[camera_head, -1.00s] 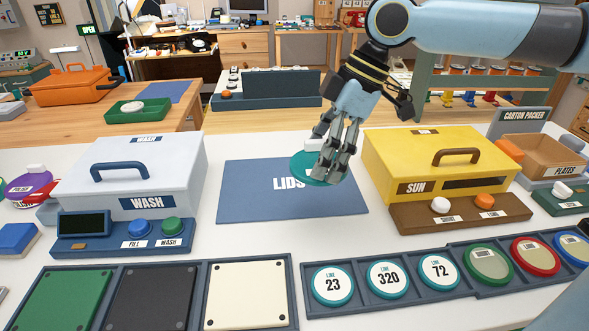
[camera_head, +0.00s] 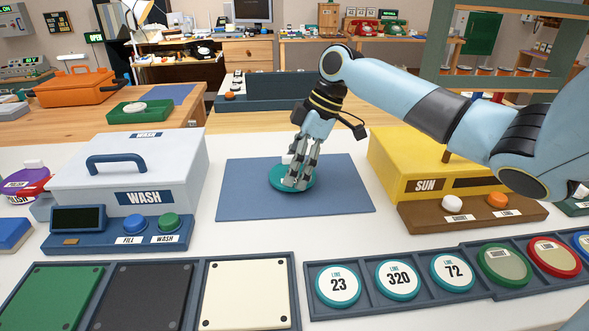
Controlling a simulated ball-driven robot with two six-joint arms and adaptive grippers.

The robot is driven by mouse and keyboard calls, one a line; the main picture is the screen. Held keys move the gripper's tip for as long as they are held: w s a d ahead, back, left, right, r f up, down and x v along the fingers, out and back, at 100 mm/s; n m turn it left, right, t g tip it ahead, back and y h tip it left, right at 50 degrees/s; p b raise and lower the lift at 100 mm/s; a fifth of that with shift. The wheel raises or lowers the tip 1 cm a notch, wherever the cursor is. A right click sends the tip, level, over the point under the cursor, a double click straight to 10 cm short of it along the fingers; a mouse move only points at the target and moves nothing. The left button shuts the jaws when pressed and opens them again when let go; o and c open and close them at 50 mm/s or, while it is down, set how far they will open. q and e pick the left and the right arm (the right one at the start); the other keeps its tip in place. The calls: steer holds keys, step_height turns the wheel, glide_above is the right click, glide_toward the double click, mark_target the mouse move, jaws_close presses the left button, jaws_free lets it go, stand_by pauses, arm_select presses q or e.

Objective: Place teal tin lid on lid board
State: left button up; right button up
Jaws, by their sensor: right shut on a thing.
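The teal tin lid (camera_head: 277,183) is a round disc with a pale knob, over the middle of the lid board. The lid board (camera_head: 245,205) is a flat blue rectangle on the white table. Its "LIDS" lettering is hidden behind the lid and gripper. My right gripper (camera_head: 296,180) points down and is shut on the lid's knob. The lid looks level and low, on or just above the board; I cannot tell if it touches. My left gripper is not in view.
A white WASH box (camera_head: 75,180) stands left of the board and a yellow SUN box (camera_head: 405,165) stands right. In front are a tray of round LINE discs (camera_head: 338,285) and a rack with green, black and cream panels (camera_head: 248,293). The board is otherwise clear.

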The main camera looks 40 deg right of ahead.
steer(key=shift+f, duration=0.5)
steer(key=o, duration=1.2)
steer(key=shift+r, duration=0.1)
steer(key=p+v, duration=0.1)
steer(key=v, duration=1.1)
